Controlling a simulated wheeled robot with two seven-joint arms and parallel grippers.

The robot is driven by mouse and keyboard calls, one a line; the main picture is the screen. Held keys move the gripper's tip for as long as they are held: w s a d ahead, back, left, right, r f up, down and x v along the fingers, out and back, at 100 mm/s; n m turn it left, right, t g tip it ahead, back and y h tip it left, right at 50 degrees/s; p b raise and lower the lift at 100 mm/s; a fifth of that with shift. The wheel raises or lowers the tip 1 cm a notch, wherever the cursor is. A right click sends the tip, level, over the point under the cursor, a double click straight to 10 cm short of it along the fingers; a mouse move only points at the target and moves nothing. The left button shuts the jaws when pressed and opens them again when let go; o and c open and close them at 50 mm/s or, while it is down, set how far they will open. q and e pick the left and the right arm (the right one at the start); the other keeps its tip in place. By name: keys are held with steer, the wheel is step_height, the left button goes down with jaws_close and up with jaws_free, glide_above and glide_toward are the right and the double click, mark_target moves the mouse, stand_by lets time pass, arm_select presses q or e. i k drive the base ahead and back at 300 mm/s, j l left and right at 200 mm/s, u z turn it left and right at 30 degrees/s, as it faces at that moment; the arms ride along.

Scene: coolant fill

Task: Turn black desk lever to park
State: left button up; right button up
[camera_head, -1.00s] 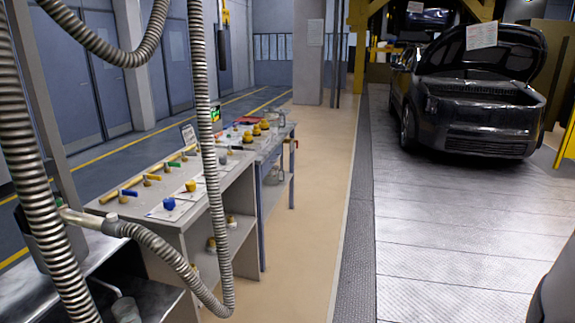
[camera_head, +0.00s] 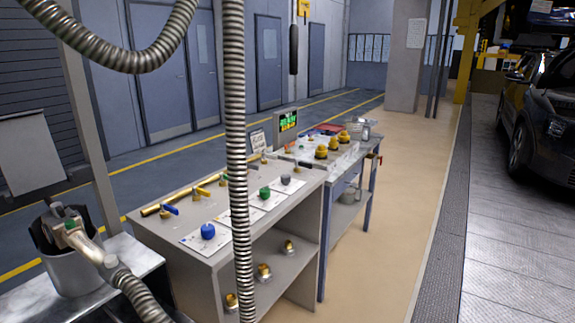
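The grey desk (camera_head: 210,262) stands left of centre with a row of small brass valves along its back edge. A dark handle, seemingly the black lever (camera_head: 303,163), lies at the desk's far end; it is small, and its exact setting cannot be told. Nearer levers have a blue handle (camera_head: 171,209) and a yellow handle (camera_head: 204,190). Blue (camera_head: 208,231), green (camera_head: 264,192) and grey (camera_head: 285,181) knobs sit on white cards in front. Neither of my grippers is in view.
A ribbed metal hose (camera_head: 235,130) hangs in front of the desk and hides part of it. A nozzle (camera_head: 75,238) rests in a grey bucket (camera_head: 72,272) at left. A second table (camera_head: 350,165) with yellow caps adjoins behind. The tan floor (camera_head: 400,190) right of the desk is clear.

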mark_target(297, 164)
steer(key=i+l+u, duration=0.2)
steer(key=u, duration=0.2)
steer(key=i+l+u, duration=0.15)
steer(key=l+u, duration=0.3)
steer(key=j, duration=0.1)
